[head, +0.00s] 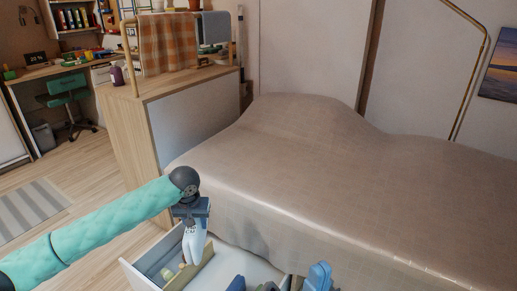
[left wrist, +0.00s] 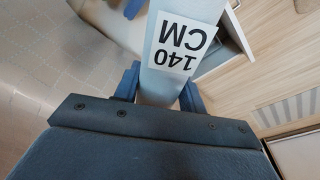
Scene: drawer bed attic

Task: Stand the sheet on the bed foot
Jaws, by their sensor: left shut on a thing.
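The sheet (head: 194,243) is a pale, narrow folded bundle with a white label, and "140 CM" reads upside down in the left wrist view (left wrist: 161,85). My left gripper (head: 191,212) is shut on it, with one dark blue finger on each side in the left wrist view. The sheet points down over the open white drawer (head: 140,273) in front of the bed; whether it touches anything inside is unclear. The bed (head: 300,165) lies under a beige cover with raised humps. Its near left corner is just right of the gripper.
The drawer holds a beige divider (head: 190,270), a green roll and several blue things, partly cut off. A wooden cabinet (head: 180,84) with a rail and an orange checked cloth (head: 168,42) stands left of the bed. Floor is clear at left.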

